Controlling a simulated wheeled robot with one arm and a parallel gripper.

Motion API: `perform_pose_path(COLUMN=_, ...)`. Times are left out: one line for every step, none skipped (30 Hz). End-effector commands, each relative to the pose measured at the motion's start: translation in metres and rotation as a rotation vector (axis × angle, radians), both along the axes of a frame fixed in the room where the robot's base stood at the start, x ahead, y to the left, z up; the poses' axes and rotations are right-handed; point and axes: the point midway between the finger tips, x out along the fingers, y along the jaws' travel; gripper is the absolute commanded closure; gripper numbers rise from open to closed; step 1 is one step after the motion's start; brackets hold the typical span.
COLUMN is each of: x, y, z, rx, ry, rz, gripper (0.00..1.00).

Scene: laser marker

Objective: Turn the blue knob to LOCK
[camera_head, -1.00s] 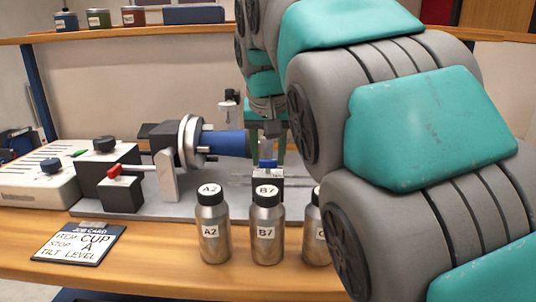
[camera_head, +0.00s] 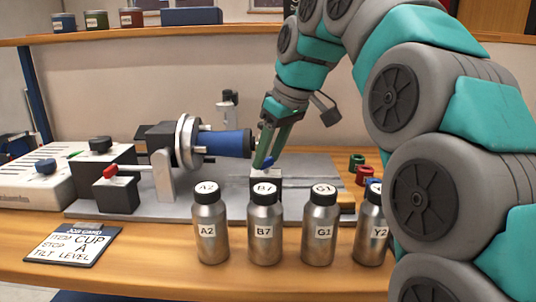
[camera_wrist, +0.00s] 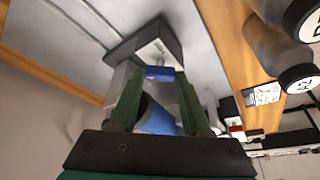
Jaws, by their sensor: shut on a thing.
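The blue knob (camera_head: 268,161) sits on top of a small block (camera_head: 264,183) with a pale top, right of the big blue cone on the machine. My gripper (camera_head: 263,163) comes down on it at a slant, its green fingers closed around the knob. In the wrist view the knob (camera_wrist: 159,73) shows between the two fingertips (camera_wrist: 157,75). The block (camera_wrist: 157,45) has small lettering on its face, too blurred to read. Which mark the knob points to cannot be told.
The machine's blue cone (camera_head: 226,143) is just left of my fingers. Several bottles, including B7 (camera_head: 264,232) and G1 (camera_head: 319,232), stand in front of the grey base plate (camera_head: 160,205). A job card (camera_head: 64,244) lies at left. Coloured rings (camera_head: 358,162) lie at right.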

Motion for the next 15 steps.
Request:
perform_pose_path(x=0.0012, y=0.0006, z=0.0009, rx=0.002, ry=-0.002, rz=0.042, gripper=1.0)
perform_pose_path(x=0.0012, y=0.0004, z=0.0011, rx=0.001, ry=-0.001, rz=0.068, gripper=1.0)
perform_pose_path(x=0.0014, y=0.0001, z=0.0012, rx=0.002, ry=-0.001, rz=0.104, gripper=1.0)
perform_pose_path(x=0.0018, y=-0.0001, z=0.0012, rx=0.002, ry=-0.001, rz=0.128, gripper=1.0)
perform_pose_path(x=0.0021, y=-0.0003, z=0.0013, rx=0.002, ry=0.0, rz=0.153, gripper=1.0)
perform_pose_path(x=0.0027, y=-0.0004, z=0.0013, rx=0.003, ry=-0.001, rz=0.186, gripper=1.0)
perform_pose_path(x=0.0029, y=-0.0004, z=0.0012, rx=0.002, ry=-0.002, rz=0.208, gripper=1.0)
perform_pose_path(x=0.003, y=-0.0004, z=0.0012, rx=0.002, ry=-0.001, rz=0.23, gripper=1.0)
perform_pose_path(x=0.0029, y=-0.0004, z=0.0011, rx=0.001, ry=0.0, rz=0.258, gripper=1.0)
perform_pose_path(x=0.0027, y=-0.0005, z=0.0012, rx=0.0, ry=0.0, rz=0.278, gripper=1.0)
perform_pose_path(x=0.0025, y=-0.0005, z=0.0012, rx=0.0, ry=0.001, rz=0.298, gripper=1.0)
perform_pose_path(x=0.0024, y=-0.0007, z=0.0013, rx=0.0, ry=0.001, rz=0.321, gripper=1.0)
perform_pose_path(x=0.0023, y=-0.0009, z=0.0015, rx=-0.001, ry=0.001, rz=0.338, gripper=1.0)
perform_pose_path(x=0.0024, y=-0.001, z=0.0016, rx=-0.001, ry=0.001, rz=0.352, gripper=1.0)
perform_pose_path(x=0.0026, y=-0.0011, z=0.0017, rx=0.0, ry=0.0, rz=0.371, gripper=1.0)
